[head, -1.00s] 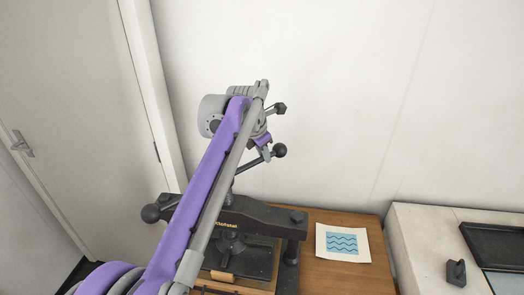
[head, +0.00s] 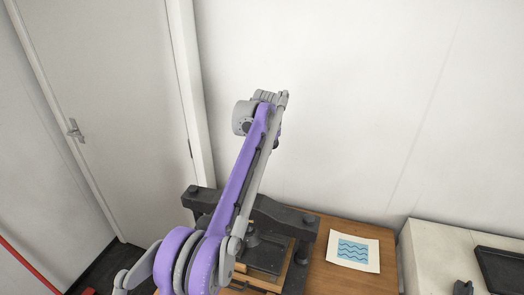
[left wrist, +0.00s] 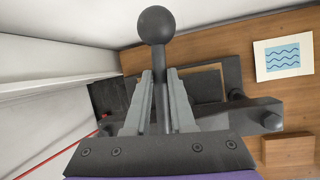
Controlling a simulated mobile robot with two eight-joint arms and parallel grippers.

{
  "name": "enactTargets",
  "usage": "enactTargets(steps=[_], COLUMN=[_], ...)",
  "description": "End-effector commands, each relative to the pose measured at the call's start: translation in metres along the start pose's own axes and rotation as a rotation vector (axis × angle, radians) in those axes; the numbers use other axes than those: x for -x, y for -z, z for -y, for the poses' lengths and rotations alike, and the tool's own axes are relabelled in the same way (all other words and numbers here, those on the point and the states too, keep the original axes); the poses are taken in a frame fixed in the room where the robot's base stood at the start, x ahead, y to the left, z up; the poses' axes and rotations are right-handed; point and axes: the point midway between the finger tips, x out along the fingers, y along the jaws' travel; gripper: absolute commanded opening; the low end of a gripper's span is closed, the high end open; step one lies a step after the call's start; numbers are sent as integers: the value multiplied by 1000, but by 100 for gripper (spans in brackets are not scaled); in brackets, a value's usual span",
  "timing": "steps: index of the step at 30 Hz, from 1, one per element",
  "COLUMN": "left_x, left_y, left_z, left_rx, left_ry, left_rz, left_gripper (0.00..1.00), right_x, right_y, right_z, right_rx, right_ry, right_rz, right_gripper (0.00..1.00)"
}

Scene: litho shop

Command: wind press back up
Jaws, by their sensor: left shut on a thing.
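The press (head: 285,213) is black and stands on a wooden table, its crossbeam partly behind my left arm. It also shows in the left wrist view (left wrist: 245,118). Its handle, a dark rod with a round ball end (left wrist: 153,25), rises between the fingers of my left gripper (left wrist: 160,80). The gripper is shut on the rod below the ball. In the head view my left arm reaches up over the press and hides the fingers and most of the handle. My right gripper is in neither view.
A print with blue waves (head: 352,252) lies on the wooden table (head: 335,225) right of the press. A pale stone-topped bench (head: 432,240) holds a black tray (head: 503,268) further right. A white wall is close behind; a door (head: 105,100) is at the left.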

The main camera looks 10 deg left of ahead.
Motion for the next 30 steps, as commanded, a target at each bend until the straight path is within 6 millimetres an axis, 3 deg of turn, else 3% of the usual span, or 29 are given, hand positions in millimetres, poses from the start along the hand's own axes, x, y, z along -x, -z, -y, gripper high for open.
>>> enactTargets(steps=[17, 18, 22, 30], left_x=[-6, -6, -5, -3], left_y=[-2, -2, -3, -4], left_z=[2, 2, 2, 2], left_rx=[10, 9, 9, 8], left_ry=[-1, -1, -1, -1], left_rz=[-12, -12, -9, -6], left_gripper=[0, 28, 51, 52], right_x=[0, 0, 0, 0], right_y=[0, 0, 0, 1], right_z=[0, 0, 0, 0], right_rx=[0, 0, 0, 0], right_ry=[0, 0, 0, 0], right_rz=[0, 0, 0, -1], right_gripper=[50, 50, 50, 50])
